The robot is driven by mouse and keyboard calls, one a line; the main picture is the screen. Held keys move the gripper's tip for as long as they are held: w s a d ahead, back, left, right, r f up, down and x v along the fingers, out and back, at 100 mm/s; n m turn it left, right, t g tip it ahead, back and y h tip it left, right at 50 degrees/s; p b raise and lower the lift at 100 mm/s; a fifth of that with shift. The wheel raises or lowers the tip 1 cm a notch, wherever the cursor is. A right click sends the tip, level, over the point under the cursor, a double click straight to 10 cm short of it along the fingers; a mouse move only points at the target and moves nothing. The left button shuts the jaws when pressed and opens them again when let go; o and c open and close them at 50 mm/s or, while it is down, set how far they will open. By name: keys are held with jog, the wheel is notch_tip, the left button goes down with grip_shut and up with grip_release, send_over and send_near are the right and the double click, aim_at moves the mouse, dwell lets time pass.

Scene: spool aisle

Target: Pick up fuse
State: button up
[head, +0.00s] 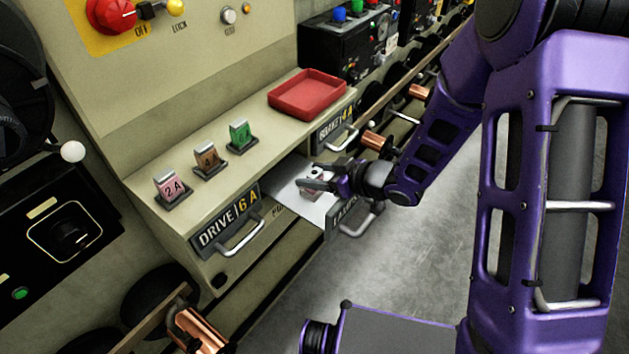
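My gripper (312,180) is over the open middle drawer (280,186), reaching in from the right. A small pinkish piece, perhaps a fuse (312,194), shows just under the fingers. Whether the fingers touch it or are closed on it cannot be made out. On the ledge above, three fuses stand upright in dark holders: a pink one marked 2A (171,186), a brown one (206,157) and a green one (240,134). My gripper is to the right of and lower than these three.
A red tray (308,95) sits on the ledge's right end. The drawer marked DRIVE 6A (229,220) and the right drawer (335,124) look shut. A panel with a red knob (112,14) rises behind. Copper-wound spools (196,332) line the aisle. The grey floor (400,270) is clear.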

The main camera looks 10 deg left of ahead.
grip_shut()
